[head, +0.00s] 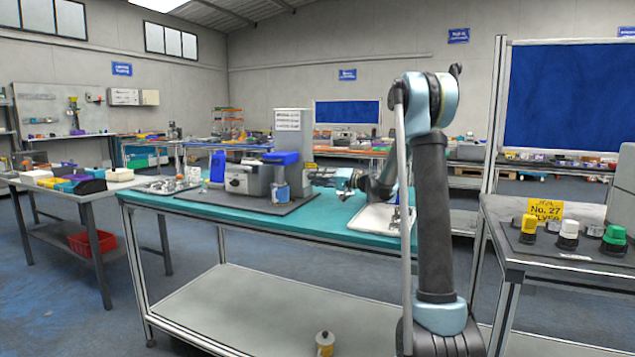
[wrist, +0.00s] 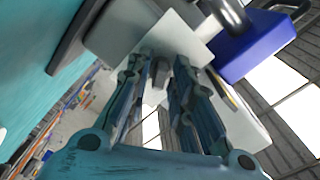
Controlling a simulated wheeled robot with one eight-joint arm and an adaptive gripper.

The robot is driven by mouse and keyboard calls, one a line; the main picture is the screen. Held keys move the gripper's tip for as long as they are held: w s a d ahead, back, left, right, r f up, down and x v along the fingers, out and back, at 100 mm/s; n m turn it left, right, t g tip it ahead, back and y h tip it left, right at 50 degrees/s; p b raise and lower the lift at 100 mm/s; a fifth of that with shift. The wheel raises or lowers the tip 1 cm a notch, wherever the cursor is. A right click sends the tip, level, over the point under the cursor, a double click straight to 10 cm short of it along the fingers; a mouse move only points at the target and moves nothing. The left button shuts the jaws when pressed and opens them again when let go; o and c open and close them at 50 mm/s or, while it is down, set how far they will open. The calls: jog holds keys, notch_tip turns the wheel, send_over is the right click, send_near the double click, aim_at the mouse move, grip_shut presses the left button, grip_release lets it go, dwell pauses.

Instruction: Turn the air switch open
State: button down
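My gripper (head: 345,181) reaches over the teal table from the right in the head view, facing the side of the grey machine (head: 250,181). In the wrist view, my gripper (wrist: 160,66) is open, its two fingers pointing at a pale box face (wrist: 185,42). A small grey part (wrist: 157,80) shows between the fingers; it may be the air switch, but I cannot tell for sure, nor whether the fingers touch it. No switch can be made out in the head view.
A dark mat (head: 225,207) lies under the machine on the teal table (head: 290,222). A blue bottle (head: 217,167) stands left of the machine. A white tray (head: 376,219) lies below my arm. A side table with coloured buttons (head: 568,232) stands at right.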

jog(key=shift+f+m, duration=0.1)
jog(key=shift+m, duration=0.2)
jog(key=shift+d+m, duration=0.1)
jog(key=shift+m, duration=2.7)
jog(key=c, duration=1.7)
grip_release()
jog(key=v, duration=1.1)
jog(key=shift+d, duration=0.3)
jog(key=shift+s+d, duration=0.1)
jog(key=shift+d, duration=0.05)
jog(key=shift+s, duration=0.1)
